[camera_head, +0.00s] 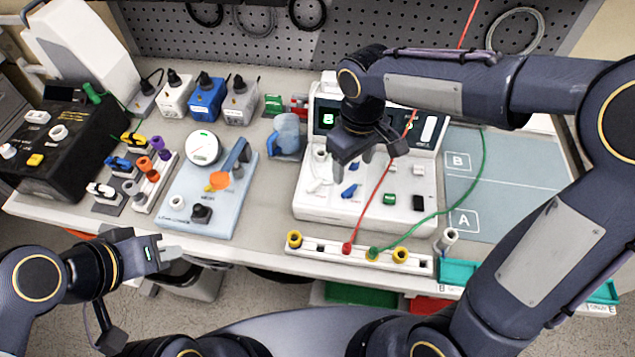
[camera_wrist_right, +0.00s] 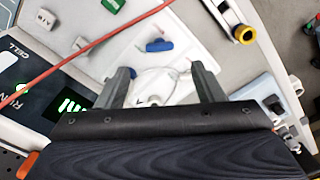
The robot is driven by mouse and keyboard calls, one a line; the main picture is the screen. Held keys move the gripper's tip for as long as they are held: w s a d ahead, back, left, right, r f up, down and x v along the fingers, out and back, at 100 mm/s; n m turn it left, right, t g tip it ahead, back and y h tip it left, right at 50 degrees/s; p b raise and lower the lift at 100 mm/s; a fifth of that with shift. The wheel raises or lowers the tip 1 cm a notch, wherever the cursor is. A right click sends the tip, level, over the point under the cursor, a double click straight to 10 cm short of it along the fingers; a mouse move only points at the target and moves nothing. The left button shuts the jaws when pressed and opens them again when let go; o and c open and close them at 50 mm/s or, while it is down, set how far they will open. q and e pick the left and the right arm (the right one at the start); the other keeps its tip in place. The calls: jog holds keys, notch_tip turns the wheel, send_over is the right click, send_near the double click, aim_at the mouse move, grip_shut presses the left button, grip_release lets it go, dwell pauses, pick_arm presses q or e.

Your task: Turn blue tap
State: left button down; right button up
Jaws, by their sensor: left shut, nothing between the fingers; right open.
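The small blue tap (camera_head: 350,191) sits on the sloped white front of the pump unit (camera_head: 312,212), right of a white tap (camera_head: 318,186). The blue tap also shows in the right wrist view (camera_wrist_right: 159,45), beyond the fingertips. My right gripper (camera_head: 363,172) is open above the unit, its fingers pointing down and apart from the blue tap. In the right wrist view, the space between its fingers (camera_wrist_right: 160,72) holds nothing; clear tubing lies below. My left gripper (camera_head: 163,254) is shut and empty at the table's front edge, far left of the tap.
A red cable (camera_head: 388,160) hangs close beside my right gripper, and a green cable (camera_head: 474,182) curves to the right. A socket strip (camera_head: 325,252) lies in front. A blue panel (camera_head: 190,219) with a blue lever stands left. The marked mat (camera_head: 510,190) is clear.

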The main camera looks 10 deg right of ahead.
aim_at(350, 189)
jog(key=shift+w+a+f, duration=0.1)
jog(key=shift+a+f, duration=0.05)
jog(key=shift+f, duration=0.2)
notch_tip(350, 189, down, 7)
jog(key=shift+f+p, duration=0.1)
jog(key=shift+p, duration=0.3)
jog(key=c, duration=1)
